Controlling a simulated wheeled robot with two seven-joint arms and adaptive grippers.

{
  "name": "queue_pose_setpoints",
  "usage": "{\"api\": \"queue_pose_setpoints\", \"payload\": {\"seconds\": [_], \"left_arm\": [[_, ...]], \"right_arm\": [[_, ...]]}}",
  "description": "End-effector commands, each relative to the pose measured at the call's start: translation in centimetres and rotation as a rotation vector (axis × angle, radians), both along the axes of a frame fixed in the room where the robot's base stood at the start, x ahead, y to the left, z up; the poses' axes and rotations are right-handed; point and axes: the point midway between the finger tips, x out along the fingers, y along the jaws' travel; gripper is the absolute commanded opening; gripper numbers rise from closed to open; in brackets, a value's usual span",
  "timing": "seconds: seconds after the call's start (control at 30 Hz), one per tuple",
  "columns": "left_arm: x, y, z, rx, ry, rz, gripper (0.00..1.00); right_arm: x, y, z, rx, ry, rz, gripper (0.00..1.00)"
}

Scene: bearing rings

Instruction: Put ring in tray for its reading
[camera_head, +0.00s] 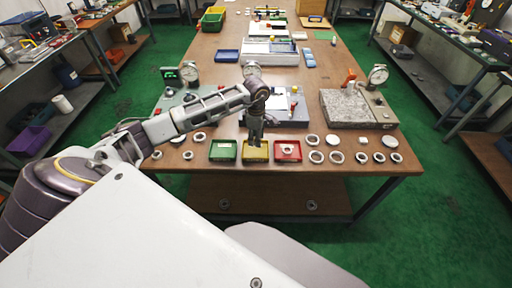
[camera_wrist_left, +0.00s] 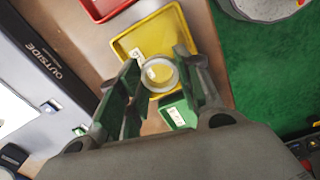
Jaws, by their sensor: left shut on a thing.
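My left gripper (camera_head: 255,142) is over the yellow tray (camera_head: 262,156) at the table's front, pointing down. In the left wrist view its fingers (camera_wrist_left: 160,72) are shut on a pale metal ring (camera_wrist_left: 147,80), seen against the yellow tray (camera_wrist_left: 130,42). How far the ring is above the tray floor I cannot tell. The green tray (camera_head: 223,157) stands to the left. The red tray (camera_head: 281,157) stands to the right with a ring (camera_head: 288,148) in it. My right gripper is not in view.
Several loose rings (camera_head: 316,156) lie to the right of the trays, and a few (camera_head: 199,136) lie to the left. A granite block with a dial gauge (camera_head: 350,108) stands at the right.

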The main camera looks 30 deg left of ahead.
Motion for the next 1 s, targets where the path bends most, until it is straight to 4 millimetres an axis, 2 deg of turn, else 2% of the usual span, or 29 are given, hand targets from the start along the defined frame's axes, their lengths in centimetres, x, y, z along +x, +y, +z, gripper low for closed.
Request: {"api": "queue_pose_setpoints", "payload": {"seconds": [0.2,0.67,1.0], "left_arm": [[0.0,0.0,-2.1,0.000,0.001,0.000,0.07],[0.0,0.0,-2.7,0.000,0.001,0.000,0.07],[0.0,0.0,-5.8,-0.001,0.000,0.000,0.07]], "right_arm": [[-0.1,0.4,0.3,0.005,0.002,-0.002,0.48],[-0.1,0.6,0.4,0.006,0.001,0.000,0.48],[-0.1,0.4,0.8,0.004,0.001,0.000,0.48]]}}
